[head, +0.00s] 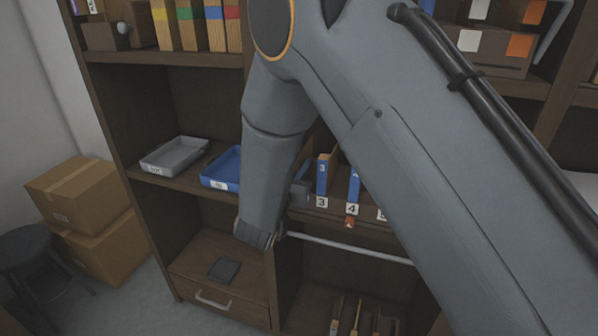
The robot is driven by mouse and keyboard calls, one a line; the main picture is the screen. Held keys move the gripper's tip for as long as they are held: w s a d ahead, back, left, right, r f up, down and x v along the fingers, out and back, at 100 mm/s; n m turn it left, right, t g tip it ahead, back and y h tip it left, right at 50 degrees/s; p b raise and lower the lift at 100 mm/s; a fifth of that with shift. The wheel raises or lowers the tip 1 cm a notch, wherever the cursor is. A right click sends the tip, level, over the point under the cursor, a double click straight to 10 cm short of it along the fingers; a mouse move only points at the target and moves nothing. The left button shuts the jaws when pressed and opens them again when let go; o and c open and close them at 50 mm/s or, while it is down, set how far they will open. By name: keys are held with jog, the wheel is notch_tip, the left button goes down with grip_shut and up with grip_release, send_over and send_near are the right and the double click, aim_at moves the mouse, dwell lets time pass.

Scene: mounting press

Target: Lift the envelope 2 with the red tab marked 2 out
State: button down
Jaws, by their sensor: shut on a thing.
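My arm comes down across the middle of the head view, and its lower end hangs in front of the shelf. My gripper's jaws are hidden behind my arm, so I cannot see what is between them. I see no envelope 2 and no red tab marked 2. Right of my arm, a sorter (324,202) on the middle shelf has slots labelled 3, 4 and 5. A blue-edged upright item marked 3 (322,178) and another marked 4 (354,187) stand in it. The sorter's left part is hidden.
A grey tray (152,168) and a blue tray (207,180) lie on the shelf left of my arm. A small orange piece (349,223) is below label 4. A pale rod (350,249) runs below the sorter. Boxes (90,205) and a stool stand left.

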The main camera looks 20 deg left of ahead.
jog(key=shift+r, duration=0.1)
notch_tip(320, 180, up, 10)
jog(key=b, duration=0.1)
jog(key=shift+b, duration=0.35)
dwell(0.4)
